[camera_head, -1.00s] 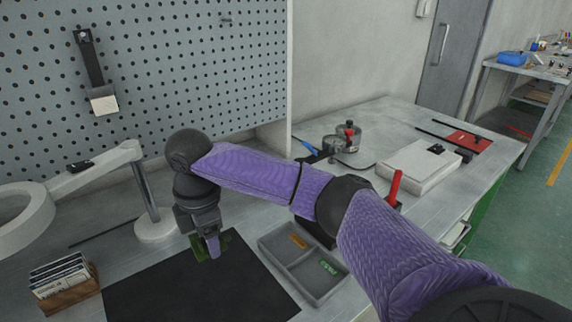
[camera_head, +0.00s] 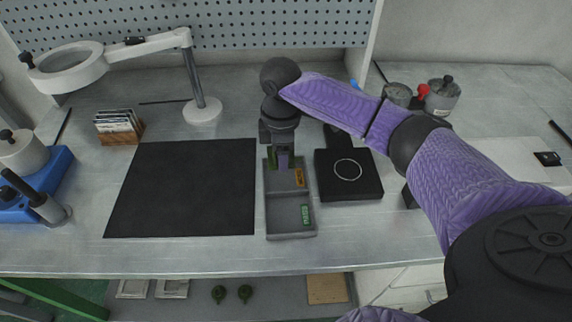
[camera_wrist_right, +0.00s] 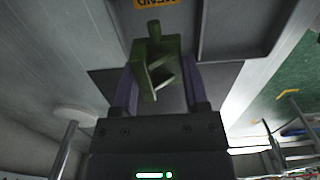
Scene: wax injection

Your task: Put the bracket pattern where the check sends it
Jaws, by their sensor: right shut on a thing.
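The bracket pattern (camera_wrist_right: 157,66) is an olive-green angled piece with a short stub. My right gripper (camera_head: 284,162) is shut on it, with the pattern between its two purple fingers (camera_wrist_right: 160,92) in the wrist view. In the head view only slivers of the pattern (camera_head: 271,157) show beside the fingers. The gripper is over the far compartment of a grey two-part tray (camera_head: 290,237). That compartment has an orange label (camera_head: 299,177), which reads MEND in the wrist view (camera_wrist_right: 156,2). The near compartment has a green label (camera_head: 305,214). I cannot tell whether the pattern touches the tray. My left gripper is not in view.
A black mat (camera_head: 185,190) lies left of the tray, clear and empty. A black block with a pale ring (camera_head: 347,169) stands close to its right. A magnifier lamp (camera_head: 202,108), a card holder (camera_head: 119,127) and blue equipment (camera_head: 40,185) are further left.

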